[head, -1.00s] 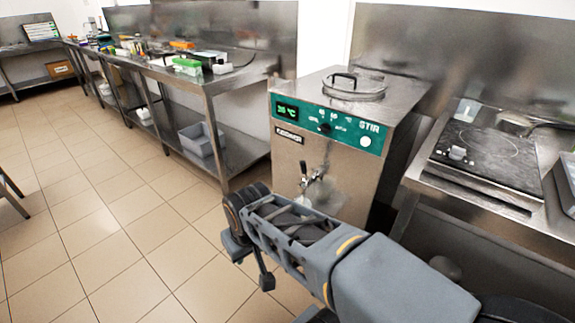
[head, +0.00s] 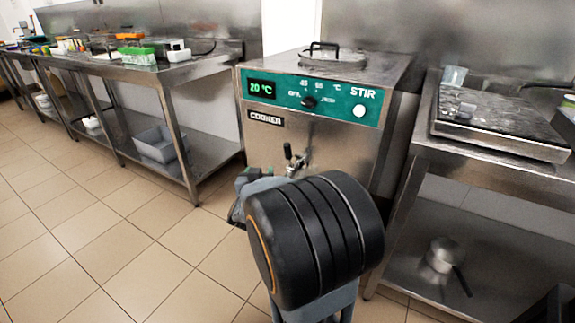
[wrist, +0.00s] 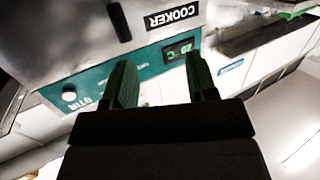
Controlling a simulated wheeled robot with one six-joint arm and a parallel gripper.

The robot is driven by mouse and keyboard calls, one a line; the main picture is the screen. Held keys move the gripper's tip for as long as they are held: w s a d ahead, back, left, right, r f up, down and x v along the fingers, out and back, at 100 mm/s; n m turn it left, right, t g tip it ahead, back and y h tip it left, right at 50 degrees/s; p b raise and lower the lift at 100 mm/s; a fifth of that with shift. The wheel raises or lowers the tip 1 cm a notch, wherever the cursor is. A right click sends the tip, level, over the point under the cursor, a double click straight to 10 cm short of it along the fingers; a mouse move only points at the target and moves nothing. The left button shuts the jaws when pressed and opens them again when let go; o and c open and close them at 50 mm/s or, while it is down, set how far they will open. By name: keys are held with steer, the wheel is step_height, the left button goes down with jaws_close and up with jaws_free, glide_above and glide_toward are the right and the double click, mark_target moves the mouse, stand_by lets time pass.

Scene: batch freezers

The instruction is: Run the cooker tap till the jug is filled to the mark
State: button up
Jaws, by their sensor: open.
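The cooker (head: 310,130) is a steel box with a teal panel reading 20 °C. Its tap (head: 297,160), with a dark upright lever, is on the front, the lower part hidden behind my arm. My gripper has two green fingers (wrist: 160,82) in the wrist view; they are apart with nothing between them, close to the cooker's front. A dark rod, which looks like the tap lever (wrist: 118,22), shows beyond the fingertips in that view. In the head view my arm hides most of the gripper. I cannot make out the jug or its mark in either view.
A steel bench (head: 190,68) with bottles and racks stands at the left, a grey bin (head: 160,145) on its shelf. At the right a bench carries a dark hob (head: 495,118), with a saucepan (head: 440,256) below. The tiled floor at the left is clear.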

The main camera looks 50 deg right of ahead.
mark_target(287, 153)
steer(key=w+d+h+b, duration=0.1)
steer(key=d, duration=0.4)
steer(key=w+d+m+g+h+b, duration=0.1)
steer(key=d+b, duration=0.1)
steer(key=d, duration=0.3)
steer(key=w+d+f+h+b, duration=0.1)
steer(key=d, duration=0.4)
steer(key=shift+w+d+m+g, duration=0.3)
steer(key=shift+w+m+g, duration=0.1)
steer(key=shift+c, duration=0.4)
jaws_close()
steer(key=shift+r, duration=0.1)
